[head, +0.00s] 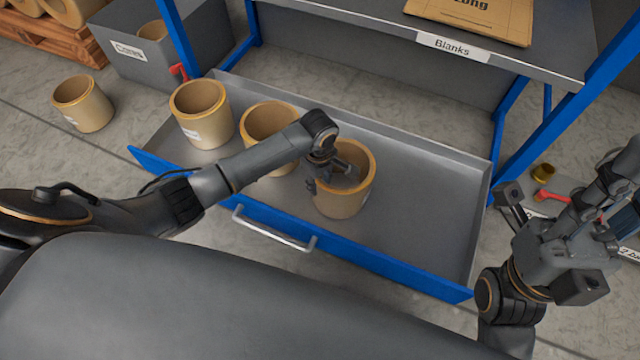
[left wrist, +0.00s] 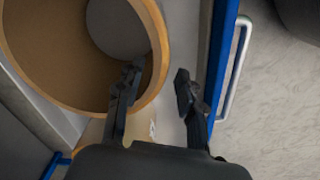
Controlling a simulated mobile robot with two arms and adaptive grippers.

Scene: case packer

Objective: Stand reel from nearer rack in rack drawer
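The rack drawer (head: 425,215), a grey tray with a blue front and a bar handle (head: 275,230), is pulled out below the rack. Three hollow tan reels stand upright in it: a left one (head: 203,128), a middle one (head: 262,130) and a right one (head: 345,202). My left gripper (head: 325,180) is at the right reel's rim. In the left wrist view, its open fingers (left wrist: 158,85) straddle the reel's wall (left wrist: 158,45), one inside, one outside, with a gap on the outer side. My right gripper (head: 590,190) is raised at right, away from the reels; its opening is unclear.
Another tan reel (head: 83,105) stands on the floor at left, near a grey bin labelled Cores (head: 150,58). A pallet (head: 55,38) is behind. The rack shelf labelled Blanks (head: 350,12) overhangs the drawer's back. The drawer's right part is bare.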

